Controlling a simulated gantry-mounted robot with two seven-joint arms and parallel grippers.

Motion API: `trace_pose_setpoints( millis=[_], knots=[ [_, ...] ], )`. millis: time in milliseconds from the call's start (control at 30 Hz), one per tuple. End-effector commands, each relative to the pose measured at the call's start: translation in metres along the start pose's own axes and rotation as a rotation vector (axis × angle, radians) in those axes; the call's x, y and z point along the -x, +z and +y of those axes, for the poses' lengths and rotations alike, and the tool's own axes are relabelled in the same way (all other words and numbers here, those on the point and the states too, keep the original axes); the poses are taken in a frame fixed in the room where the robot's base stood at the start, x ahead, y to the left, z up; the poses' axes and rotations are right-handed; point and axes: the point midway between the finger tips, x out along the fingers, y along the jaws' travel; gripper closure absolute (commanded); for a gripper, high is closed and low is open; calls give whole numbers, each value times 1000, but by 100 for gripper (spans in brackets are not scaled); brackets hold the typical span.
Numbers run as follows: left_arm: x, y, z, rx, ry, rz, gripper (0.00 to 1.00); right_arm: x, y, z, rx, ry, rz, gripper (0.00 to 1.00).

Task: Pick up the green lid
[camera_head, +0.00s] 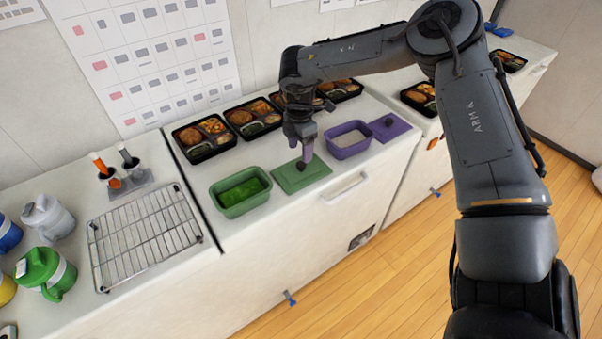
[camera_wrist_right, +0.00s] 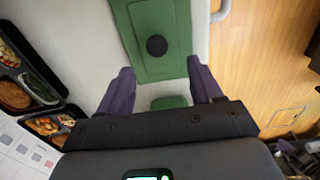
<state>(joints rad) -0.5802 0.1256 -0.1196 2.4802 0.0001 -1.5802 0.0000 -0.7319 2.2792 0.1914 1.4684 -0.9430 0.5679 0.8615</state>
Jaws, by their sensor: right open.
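The green lid (camera_head: 318,174) lies flat on the white counter with a dark round knob (camera_wrist_right: 157,46) on it. My right gripper (camera_head: 304,152) points down just above the lid, close to its knob. In the right wrist view the purple fingers of my right gripper (camera_wrist_right: 158,72) are open and spread apart, with nothing between them. The knob shows beyond the fingertips. The lid (camera_wrist_right: 175,72) also shows there, cut off at the top edge. My left gripper is in neither view.
A green container (camera_head: 233,210) stands left of the lid. A purple container (camera_head: 333,150) and purple lid (camera_head: 397,128) are to the right. Several bento trays (camera_head: 184,141) line the back. A wire rack (camera_head: 145,240) and jugs are at the left.

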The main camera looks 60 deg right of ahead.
Motion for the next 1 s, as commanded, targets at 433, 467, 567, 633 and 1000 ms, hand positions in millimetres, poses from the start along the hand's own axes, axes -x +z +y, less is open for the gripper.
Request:
trace_pose_setpoints(
  millis=[433,467,567,633,1000],
  knots=[
    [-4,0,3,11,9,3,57,-38,5,1,-1,-1,-1,35],
    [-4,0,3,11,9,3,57,-42,5,1,-1,-1,-1,35],
    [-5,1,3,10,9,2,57,-54,6,2,-1,0,0,35],
    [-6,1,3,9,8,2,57,-60,6,1,-1,-1,0,35],
    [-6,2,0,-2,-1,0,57,-65,6,2,-1,2,1,38]
  ],
)
